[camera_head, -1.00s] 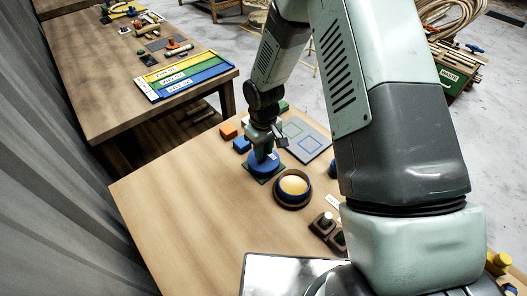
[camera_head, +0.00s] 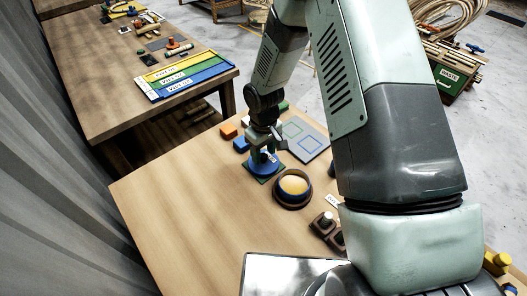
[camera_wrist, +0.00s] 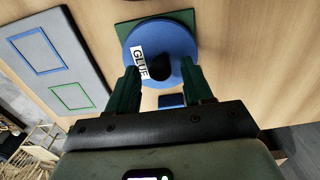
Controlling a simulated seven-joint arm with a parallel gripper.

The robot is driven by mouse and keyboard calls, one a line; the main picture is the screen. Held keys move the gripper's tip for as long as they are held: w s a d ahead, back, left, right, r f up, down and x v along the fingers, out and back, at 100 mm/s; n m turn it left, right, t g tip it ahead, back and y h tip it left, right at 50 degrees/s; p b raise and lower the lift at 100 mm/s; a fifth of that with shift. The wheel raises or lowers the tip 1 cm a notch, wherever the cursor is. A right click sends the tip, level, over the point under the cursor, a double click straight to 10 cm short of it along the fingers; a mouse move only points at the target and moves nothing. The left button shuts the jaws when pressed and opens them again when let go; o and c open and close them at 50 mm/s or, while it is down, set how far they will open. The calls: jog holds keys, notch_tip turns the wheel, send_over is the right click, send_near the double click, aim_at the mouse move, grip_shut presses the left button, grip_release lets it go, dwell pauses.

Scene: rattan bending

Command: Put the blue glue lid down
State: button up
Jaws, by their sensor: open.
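The blue glue lid (camera_wrist: 178,38) is a round blue disc with a white GLUE label and a dark knob in its middle. It lies on a green square mat (camera_wrist: 124,29) on the table; the lid also shows in the head view (camera_head: 262,167). My gripper (camera_wrist: 163,72) is open, its green fingers on either side of the knob and apart from it. In the head view my gripper (camera_head: 264,156) is just above the lid. An open round pot with pale yellow contents (camera_head: 293,187) stands to the right of the lid.
An orange block (camera_head: 228,131) and a blue block (camera_head: 241,145) are behind the lid. A grey board with outlined squares (camera_head: 304,139) lies behind right. Brown holders (camera_head: 325,228) stand front right. The table's left part is bare.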

notch_tip(320, 180, up, 12)
notch_tip(320, 180, up, 10)
jog(key=m+t, duration=0.2)
send_over(263, 156)
jog(key=s+d, duration=0.1)
jog(key=d, duration=0.4)
jog(key=s+d+r+m+t, duration=0.1)
jog(key=s+d+r, duration=0.2)
jog(key=r, duration=0.3)
jog(key=s+d+r+m, duration=0.1)
jog(key=s+d+r, duration=0.1)
jog(key=s+r, duration=0.25)
jog(key=s+d+r+m+t, duration=0.1)
jog(key=s+d+r+m, duration=0.1)
jog(key=s, duration=0.5)
jog(key=s+d+r+m+t, duration=0.1)
jog(key=s+d+r+m, duration=0.1)
jog(key=s+r, duration=0.3)
jog(key=s+d, duration=0.1)
jog(key=s, duration=0.1)
jog(key=shift+s+r+m+t, duration=0.15)
jog(key=shift+s+m+t, duration=0.15)
